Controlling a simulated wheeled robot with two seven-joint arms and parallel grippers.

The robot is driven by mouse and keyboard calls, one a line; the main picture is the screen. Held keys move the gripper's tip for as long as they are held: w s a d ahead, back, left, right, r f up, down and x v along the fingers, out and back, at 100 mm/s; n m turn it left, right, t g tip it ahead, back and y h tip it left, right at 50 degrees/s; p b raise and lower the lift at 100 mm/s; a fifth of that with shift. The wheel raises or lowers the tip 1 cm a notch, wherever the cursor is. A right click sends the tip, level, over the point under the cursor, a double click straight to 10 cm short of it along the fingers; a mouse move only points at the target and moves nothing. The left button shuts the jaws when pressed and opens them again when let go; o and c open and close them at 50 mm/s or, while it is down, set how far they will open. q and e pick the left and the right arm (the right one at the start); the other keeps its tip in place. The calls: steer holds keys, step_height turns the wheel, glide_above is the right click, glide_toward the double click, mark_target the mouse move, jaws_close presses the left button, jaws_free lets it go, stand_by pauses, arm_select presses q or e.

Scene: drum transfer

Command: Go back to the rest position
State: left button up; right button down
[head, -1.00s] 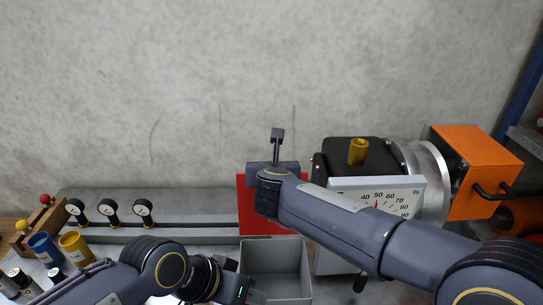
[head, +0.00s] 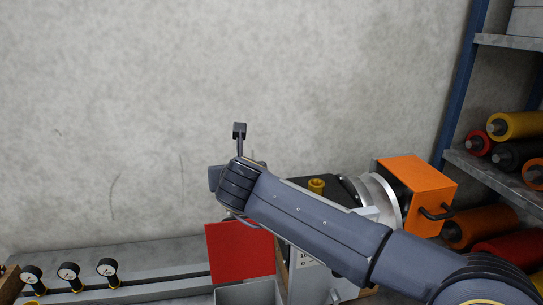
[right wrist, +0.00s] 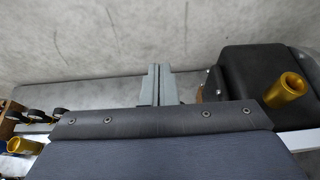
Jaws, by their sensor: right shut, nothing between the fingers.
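My right arm comes in from the lower right of the head view and reaches up and left across the machine. My left gripper is not in the head view now.
An orange-ended machine (head: 418,190) with a brass fitting (head: 316,186) stands behind my right forearm. A red panel (head: 240,250) and a grey bin (head: 247,293) are below. Gauges (head: 68,274) line the bench at left. A shelf of drums (head: 515,125) stands at right.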

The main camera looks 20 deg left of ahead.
steer(key=d+r+n+t+y, duration=0.1)
steer(key=d+r+n, duration=0.2)
steer(key=d+n, duration=0.35)
steer(key=d+r+n+t+y+b, duration=0.1)
steer(key=d+r+n, duration=0.25)
steer(key=d, duration=0.55)
steer(key=d+r+n+t+y, duration=0.1)
steer(key=d+r+n+y, duration=0.2)
steer(key=d, duration=0.5)
steer(key=s+d+f+n+g+h+b, duration=0.1)
steer(key=s+d+f+n+g+h, duration=0.3)
steer(key=s+d+f+n, duration=0.3)
steer(key=s+d+f+n+g+h, duration=0.4)
steer(key=s+d+f+n, duration=0.4)
steer(key=s+d+f, duration=1)
steer(key=s+f, duration=0.3)
steer(key=f, duration=0.2)
steer(key=shift+s+g+b, duration=0.2)
steer(key=shift+g+b, duration=0.1)
steer(key=shift+b, duration=0.05)
steer(key=shift+w, duration=0.1)
